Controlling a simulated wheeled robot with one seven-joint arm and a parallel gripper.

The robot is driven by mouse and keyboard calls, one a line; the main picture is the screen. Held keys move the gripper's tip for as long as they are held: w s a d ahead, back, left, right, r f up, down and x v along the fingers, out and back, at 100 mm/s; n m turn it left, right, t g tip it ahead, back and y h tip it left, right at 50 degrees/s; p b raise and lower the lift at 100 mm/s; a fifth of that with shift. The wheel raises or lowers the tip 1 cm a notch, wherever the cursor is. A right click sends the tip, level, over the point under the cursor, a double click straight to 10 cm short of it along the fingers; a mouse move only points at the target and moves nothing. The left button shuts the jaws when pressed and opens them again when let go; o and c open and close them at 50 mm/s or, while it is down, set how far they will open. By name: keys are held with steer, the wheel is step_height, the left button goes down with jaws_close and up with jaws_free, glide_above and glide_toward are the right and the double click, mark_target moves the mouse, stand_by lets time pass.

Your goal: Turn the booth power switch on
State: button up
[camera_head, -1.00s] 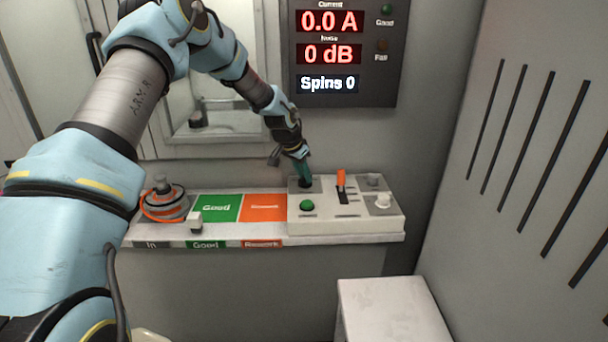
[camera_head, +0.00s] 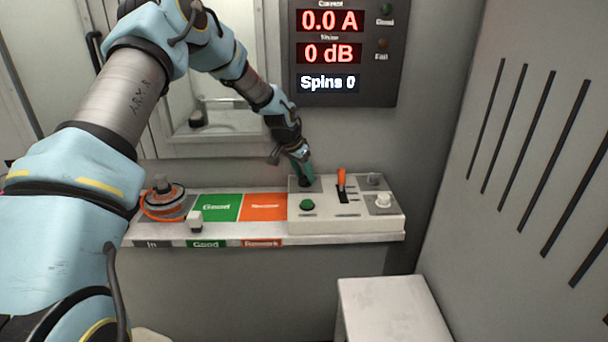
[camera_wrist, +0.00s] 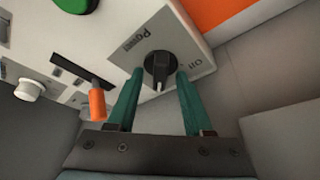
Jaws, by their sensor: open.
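The booth power switch is a black rotary knob (camera_wrist: 159,67) on the white control box (camera_head: 345,222), seen in the wrist view with printed labels beside it. My gripper (camera_wrist: 153,85) is open, with its two green fingers on either side of the knob. Small gaps seem to show between the fingers and the knob; whether they touch is unclear. In the head view my gripper (camera_head: 304,180) points down at the box's back left corner and hides most of the knob.
The box also carries a green button (camera_head: 307,204), an orange-handled lever (camera_head: 341,178) and a white knob (camera_head: 383,200). Left of it are an orange pad (camera_head: 264,207), a green pad (camera_head: 221,208) and a hub motor (camera_head: 164,200). The display (camera_head: 328,53) reads 0.0 A, 0 dB, Spins 0.

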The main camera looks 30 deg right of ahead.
steer(key=b+v, duration=0.2)
steer(key=v, duration=0.9)
steer(key=shift+f, duration=0.15)
